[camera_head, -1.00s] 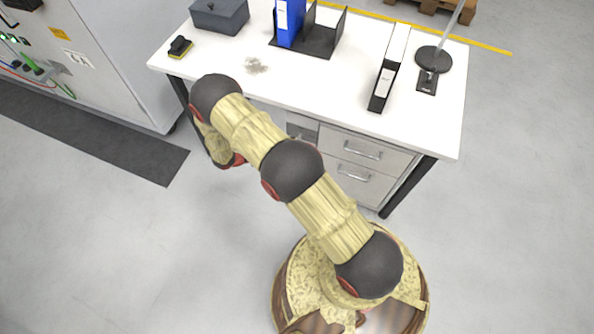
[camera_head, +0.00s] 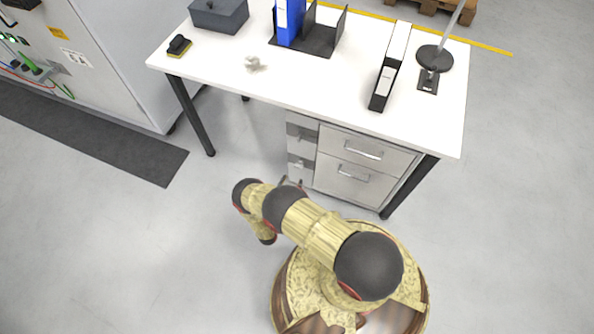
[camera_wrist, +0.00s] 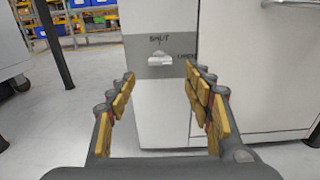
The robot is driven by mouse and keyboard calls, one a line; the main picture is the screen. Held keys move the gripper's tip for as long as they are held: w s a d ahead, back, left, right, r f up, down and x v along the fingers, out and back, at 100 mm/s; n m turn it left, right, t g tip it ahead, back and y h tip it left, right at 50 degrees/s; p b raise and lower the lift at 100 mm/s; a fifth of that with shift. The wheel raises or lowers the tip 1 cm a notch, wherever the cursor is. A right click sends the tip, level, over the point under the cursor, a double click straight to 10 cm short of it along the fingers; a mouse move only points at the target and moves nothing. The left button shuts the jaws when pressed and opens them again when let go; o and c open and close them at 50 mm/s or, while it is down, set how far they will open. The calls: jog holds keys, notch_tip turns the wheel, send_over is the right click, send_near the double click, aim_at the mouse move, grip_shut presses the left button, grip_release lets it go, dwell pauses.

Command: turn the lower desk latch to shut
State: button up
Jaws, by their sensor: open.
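The lower desk latch (camera_wrist: 160,59) is a small pale handle on a grey plate on the narrow front of the desk's drawer unit. "SHUT" is printed above it and "OPEN" to its right. The handle looks roughly level, but its exact direction is hard to tell. In the head view the lower latch (camera_head: 299,164) is small, below the upper latch. My gripper (camera_wrist: 159,78) is open and empty in the wrist view, its fingers to either side of and below the latch, apparently short of it.
The upper latch (camera_head: 302,133) is on the same narrow front. Drawers with bar handles (camera_head: 354,173) are to its right. The white desk top (camera_head: 230,75) overhangs above, with a desk leg (camera_head: 193,118) at the left. The floor left of the unit is clear.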

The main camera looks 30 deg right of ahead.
aim_at(299, 165)
jog(key=b+x, duration=0.1)
jog(key=x, duration=0.6)
jog(key=shift+w+d+b, duration=0.15)
jog(key=shift+d+b, duration=0.05)
jog(key=shift+b, duration=0.2)
jog(key=c, duration=1.1)
jog(key=shift+c, duration=0.3)
